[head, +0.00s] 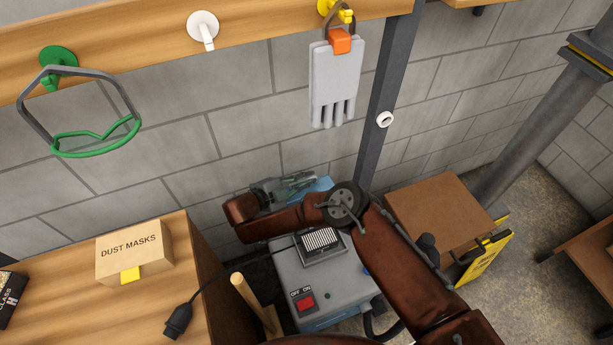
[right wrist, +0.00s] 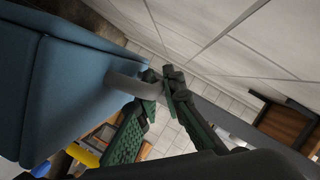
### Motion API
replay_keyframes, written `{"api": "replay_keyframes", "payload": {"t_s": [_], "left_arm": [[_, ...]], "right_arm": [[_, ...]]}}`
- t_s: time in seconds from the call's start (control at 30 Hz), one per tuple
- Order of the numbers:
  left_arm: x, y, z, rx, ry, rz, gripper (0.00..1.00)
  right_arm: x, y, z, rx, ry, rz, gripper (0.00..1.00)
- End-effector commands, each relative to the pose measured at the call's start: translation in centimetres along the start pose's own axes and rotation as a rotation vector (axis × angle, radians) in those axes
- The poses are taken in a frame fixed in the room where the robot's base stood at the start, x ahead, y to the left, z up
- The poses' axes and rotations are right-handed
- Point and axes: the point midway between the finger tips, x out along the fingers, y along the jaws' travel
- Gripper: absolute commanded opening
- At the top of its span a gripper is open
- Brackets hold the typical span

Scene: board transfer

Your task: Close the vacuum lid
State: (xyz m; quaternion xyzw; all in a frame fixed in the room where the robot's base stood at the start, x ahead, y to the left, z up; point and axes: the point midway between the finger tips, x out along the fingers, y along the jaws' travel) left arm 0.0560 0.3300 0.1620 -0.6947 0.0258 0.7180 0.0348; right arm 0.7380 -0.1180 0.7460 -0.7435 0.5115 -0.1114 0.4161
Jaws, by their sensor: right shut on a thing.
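The vacuum (head: 340,285) is a grey box with a red switch, standing on the floor below the wall. Its blue lid (head: 322,184) shows only in part behind my right arm, at the back of the body. In the right wrist view the lid (right wrist: 60,85) is a large blue block at left, with a grey handle (right wrist: 122,86) sticking out of it. My right gripper (head: 296,181) is at the lid, and its fingers (right wrist: 160,88) are shut on the handle. The arm hides much of the vacuum's top, so the lid's exact angle is unclear. My left gripper is out of view.
A wooden bench (head: 70,290) at left bears a dust masks box (head: 134,252). A brown box (head: 437,215) and yellow sign (head: 484,262) stand right.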

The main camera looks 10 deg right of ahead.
Motion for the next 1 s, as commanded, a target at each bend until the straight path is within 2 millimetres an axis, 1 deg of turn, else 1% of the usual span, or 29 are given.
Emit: {"api": "replay_keyframes", "payload": {"t_s": [0.03,0.1,0.27,0.43,0.77,1.0], "left_arm": [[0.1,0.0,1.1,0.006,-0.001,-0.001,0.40],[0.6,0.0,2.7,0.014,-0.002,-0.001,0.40],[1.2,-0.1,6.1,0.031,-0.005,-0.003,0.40],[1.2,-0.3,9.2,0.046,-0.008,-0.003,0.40],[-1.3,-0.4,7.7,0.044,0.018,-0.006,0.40],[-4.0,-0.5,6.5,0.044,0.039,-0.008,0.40]], "right_arm": [[-0.3,-0.2,-0.8,0.016,0.001,-0.007,0.00],[-0.5,0.1,-1.3,0.041,0.001,-0.017,0.00],[-0.9,0.6,-2.0,0.090,0.000,-0.038,0.00],[-1.2,1.2,-2.8,0.136,-0.001,-0.057,0.00],[-1.9,2.4,-4.5,0.235,-0.001,-0.097,0.00],[-2.6,3.8,-6.2,0.337,-0.001,-0.141,0.00]]}}
